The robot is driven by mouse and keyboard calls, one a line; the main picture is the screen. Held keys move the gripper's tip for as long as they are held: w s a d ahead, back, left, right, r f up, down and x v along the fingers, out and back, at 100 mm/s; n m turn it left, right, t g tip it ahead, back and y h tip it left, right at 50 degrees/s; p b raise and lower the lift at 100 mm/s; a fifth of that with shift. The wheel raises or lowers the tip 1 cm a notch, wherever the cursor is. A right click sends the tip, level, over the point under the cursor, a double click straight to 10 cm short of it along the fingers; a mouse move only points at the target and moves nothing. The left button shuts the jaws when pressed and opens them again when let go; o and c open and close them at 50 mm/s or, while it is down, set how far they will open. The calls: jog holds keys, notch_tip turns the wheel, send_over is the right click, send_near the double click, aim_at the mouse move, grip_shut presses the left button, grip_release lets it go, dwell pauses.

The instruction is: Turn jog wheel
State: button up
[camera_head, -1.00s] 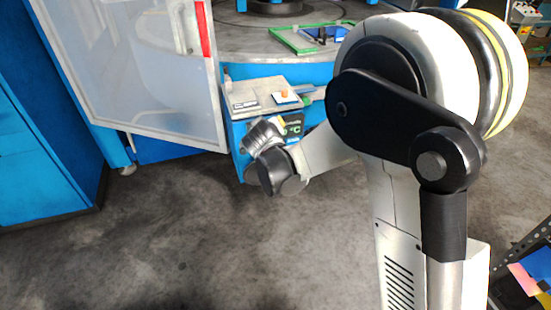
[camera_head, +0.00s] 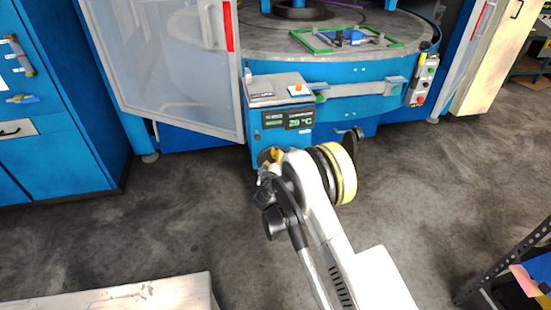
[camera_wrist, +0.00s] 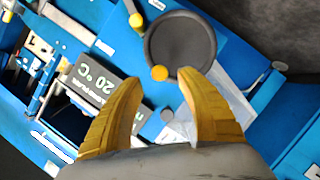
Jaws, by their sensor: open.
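The jog wheel (camera_wrist: 182,42) is a dark round disc with a raised rim on a blue cabinet face, seen in the wrist view. A small yellow-orange knob (camera_wrist: 159,73) sits at its lower left edge. My gripper (camera_wrist: 160,78) is open, with its yellow fingers on either side of the knob as seen in this view. I cannot tell the depth between the fingertips and the wheel. A temperature display (camera_wrist: 97,88) lies left of the wheel, upside down. In the head view my gripper (camera_head: 268,160) is just below the display (camera_head: 287,117), and my arm hides the wheel.
The blue cabinet (camera_head: 262,140) stands before a big round machine table (camera_head: 330,45). A translucent door (camera_head: 165,60) stands open to the left. A control box with buttons (camera_head: 422,80) hangs at right. Bare floor (camera_head: 440,190) lies right of my arm.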

aim_at(274, 156)
jog(key=b+x, duration=0.1)
jog(key=x, duration=0.4)
grip_shut()
